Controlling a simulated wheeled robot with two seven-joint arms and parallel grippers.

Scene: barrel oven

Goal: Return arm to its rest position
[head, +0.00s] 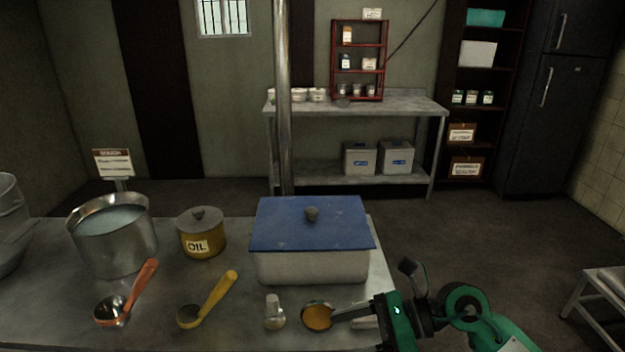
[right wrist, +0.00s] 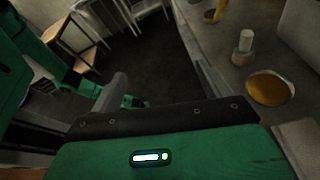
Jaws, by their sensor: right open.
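My right arm comes in from the lower right in the head view. Its green right gripper (head: 352,315) is low over the table's front right part, close beside a small dish with orange-brown content (head: 317,317). In the right wrist view the gripper (right wrist: 163,85) has its fingers apart, with nothing visible between them. The dish (right wrist: 269,88) shows to the right there, apart from the fingers. My left gripper is not in view.
The metal table (head: 225,290) holds a blue-lidded box (head: 315,270), an oil pot (head: 201,238), a large pot (head: 115,240), an orange ladle (head: 142,285), a yellow ladle (head: 215,295) and a small pale-topped item (head: 273,312). A stool (head: 605,280) stands right. Floor between is clear.

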